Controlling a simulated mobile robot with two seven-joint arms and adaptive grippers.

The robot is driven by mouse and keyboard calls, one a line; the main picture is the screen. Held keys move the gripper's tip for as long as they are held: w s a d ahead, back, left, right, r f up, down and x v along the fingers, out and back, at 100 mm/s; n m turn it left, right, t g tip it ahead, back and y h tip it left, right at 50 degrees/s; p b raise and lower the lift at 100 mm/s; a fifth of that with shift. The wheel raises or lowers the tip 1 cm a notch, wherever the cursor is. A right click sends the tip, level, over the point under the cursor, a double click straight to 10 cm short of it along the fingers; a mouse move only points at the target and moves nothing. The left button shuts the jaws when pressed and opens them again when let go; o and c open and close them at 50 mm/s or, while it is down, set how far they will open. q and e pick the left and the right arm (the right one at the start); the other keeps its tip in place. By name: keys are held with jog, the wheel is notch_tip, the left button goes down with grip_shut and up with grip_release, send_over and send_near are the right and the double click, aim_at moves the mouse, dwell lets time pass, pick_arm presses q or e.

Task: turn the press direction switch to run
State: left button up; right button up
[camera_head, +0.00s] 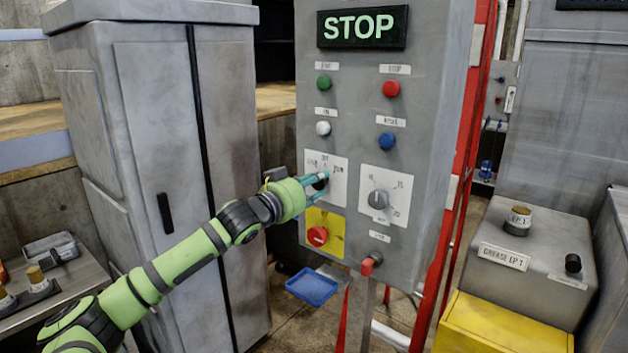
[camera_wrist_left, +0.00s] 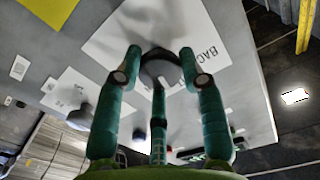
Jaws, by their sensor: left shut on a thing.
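The press direction switch is on a white plate (camera_head: 340,192) on the front of the grey control box, left of a second dial. My left gripper (camera_head: 318,181) reaches it from the left, with its teal fingers shut around the switch knob. In the left wrist view the dark round knob (camera_wrist_left: 161,72) sits between the fingers, against a white plate with part of a word, "BAC", showing. The fingers cover much of the knob, so I cannot tell which way it points. The display (camera_head: 361,28) reads STOP in green. My right gripper is not in view.
A grey dial (camera_head: 378,200) is right of the switch. A red knob on a yellow plate (camera_head: 325,220) lies just below my fingers. Green, red, white and blue buttons are above. A red-tipped lever (camera_head: 367,266) and a blue tray (camera_head: 312,287) are lower. A grey cabinet (camera_head: 155,120) stands left.

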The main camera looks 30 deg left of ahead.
pick_arm(q)
jog(key=shift+m+p, duration=1.8)
jog(key=shift+m, duration=2.3)
jog(key=o, duration=1.2)
jog(key=shift+c, duration=0.2)
jog(key=shift+s, duration=0.1)
jog(key=shift+s+a+f, duration=0.1)
jog(key=shift+s+f, duration=0.05)
jog(key=shift+s, duration=0.4)
jog(key=s, duration=1)
jog(key=shift+s+a, duration=0.35)
